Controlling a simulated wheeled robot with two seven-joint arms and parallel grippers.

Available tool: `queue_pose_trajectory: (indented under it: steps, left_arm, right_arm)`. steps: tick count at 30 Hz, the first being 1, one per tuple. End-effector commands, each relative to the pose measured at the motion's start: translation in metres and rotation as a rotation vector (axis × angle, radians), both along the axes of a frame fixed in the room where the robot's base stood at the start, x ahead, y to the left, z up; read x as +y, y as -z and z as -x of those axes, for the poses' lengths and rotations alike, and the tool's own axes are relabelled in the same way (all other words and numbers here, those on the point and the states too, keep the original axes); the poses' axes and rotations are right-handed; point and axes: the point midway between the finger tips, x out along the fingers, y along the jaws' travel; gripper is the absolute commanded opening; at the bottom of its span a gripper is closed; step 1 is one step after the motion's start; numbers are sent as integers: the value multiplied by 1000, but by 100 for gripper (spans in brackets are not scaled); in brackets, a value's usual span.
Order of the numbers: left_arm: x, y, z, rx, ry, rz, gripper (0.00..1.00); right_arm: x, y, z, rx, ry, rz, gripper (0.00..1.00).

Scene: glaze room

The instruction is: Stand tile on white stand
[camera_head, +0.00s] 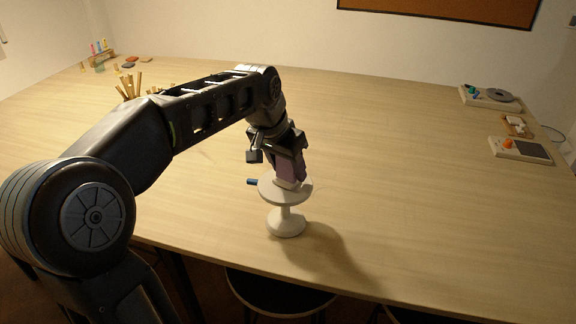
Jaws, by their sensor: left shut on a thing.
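The white stand (286,221), a round plate on a stem with a wide foot, is upright near the front edge of the table. My left gripper (289,172) points down over its plate and is shut on the tile (287,170), a pinkish-mauve slab held upright. A pale piece (288,184) shows at the lower end of the tile, at the plate. I cannot tell whether the tile touches the plate. The fingers hide much of the tile. My right gripper is not in view.
A small dark blue thing (252,183) lies left of the stand's plate. Wooden sticks (130,86) stand at the back left. Trays with tools (490,97) are at the far right. Stools (278,297) are below the front edge. The table's middle right is clear.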

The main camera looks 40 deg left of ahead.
Motion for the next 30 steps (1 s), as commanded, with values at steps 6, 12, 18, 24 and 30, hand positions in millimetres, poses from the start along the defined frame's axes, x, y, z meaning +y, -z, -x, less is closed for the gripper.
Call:
queue_pose_trajectory:
  steps: [6, 12, 18, 24, 30]
  left_arm:
    - [0, 0, 0, -1, 0, 0, 3]
    - [0, 3, 0, 0, 0, 0, 56]
    - [0, 3, 0, 0, 0, 0, 70]
    - [0, 2, 0, 0, 0, 0, 70]
    - [0, -7, 2, -3, 0, -1, 70]
  right_arm:
    - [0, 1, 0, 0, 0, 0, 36]
    - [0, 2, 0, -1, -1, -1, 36]
    - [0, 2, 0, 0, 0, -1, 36]
    - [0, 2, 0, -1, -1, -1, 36]
    - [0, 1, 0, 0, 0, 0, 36]
